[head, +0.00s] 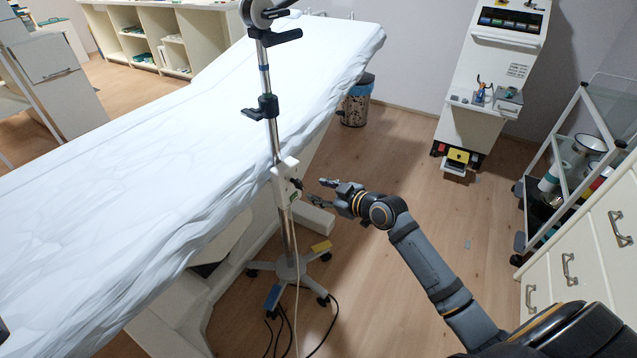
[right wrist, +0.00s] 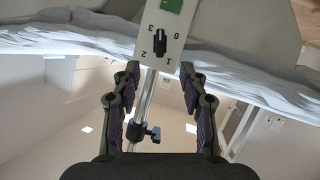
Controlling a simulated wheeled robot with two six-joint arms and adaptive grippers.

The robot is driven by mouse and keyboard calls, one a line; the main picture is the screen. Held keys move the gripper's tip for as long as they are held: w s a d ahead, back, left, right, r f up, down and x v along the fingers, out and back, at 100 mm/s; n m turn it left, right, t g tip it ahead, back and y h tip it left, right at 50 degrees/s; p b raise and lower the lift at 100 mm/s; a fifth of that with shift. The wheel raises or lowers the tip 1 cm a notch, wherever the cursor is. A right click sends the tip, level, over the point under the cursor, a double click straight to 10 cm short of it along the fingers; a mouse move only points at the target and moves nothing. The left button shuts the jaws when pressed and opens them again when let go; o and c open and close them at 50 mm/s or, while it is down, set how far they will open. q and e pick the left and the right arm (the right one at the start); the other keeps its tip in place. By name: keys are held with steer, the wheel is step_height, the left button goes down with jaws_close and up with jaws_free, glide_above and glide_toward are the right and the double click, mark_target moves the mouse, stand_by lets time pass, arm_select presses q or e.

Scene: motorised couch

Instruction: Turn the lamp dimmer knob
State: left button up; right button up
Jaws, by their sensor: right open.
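The lamp's white control box (head: 284,172) is on the upright pole of a wheeled stand beside the couch. In the right wrist view the box (right wrist: 176,14) shows upside down at the top, with a black dimmer knob (right wrist: 160,43) ringed by the digits 0 to 3. The knob's bar is nearly vertical there; I cannot tell which digit it marks. My right gripper (head: 316,193) is open and empty, just right of the box. In the wrist view its fingers (right wrist: 160,84) lie either side of the knob's line, apart from the knob.
The couch (head: 180,120), under a white sheet, fills the left. The stand's base (head: 288,270) and cables are on the floor. A trash bin (head: 356,100) stands behind, a white machine (head: 490,80) at the back right, and a trolley (head: 535,190) and drawers (head: 590,245) at right.

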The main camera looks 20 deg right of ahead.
mark_target(302, 185)
arm_select(q)
steer(key=w, duration=0.1)
steer(key=b, duration=0.1)
steer(key=w, duration=0.1)
steer(key=shift+w+d+r, duration=0.1)
steer(key=shift+w+r, duration=0.15)
steer(key=shift+w, duration=0.1)
arm_select(e)
steer(key=x, duration=1)
steer(key=shift+w, duration=0.1)
arm_select(q)
steer(key=shift+s, duration=0.1)
arm_select(e)
jaws_close()
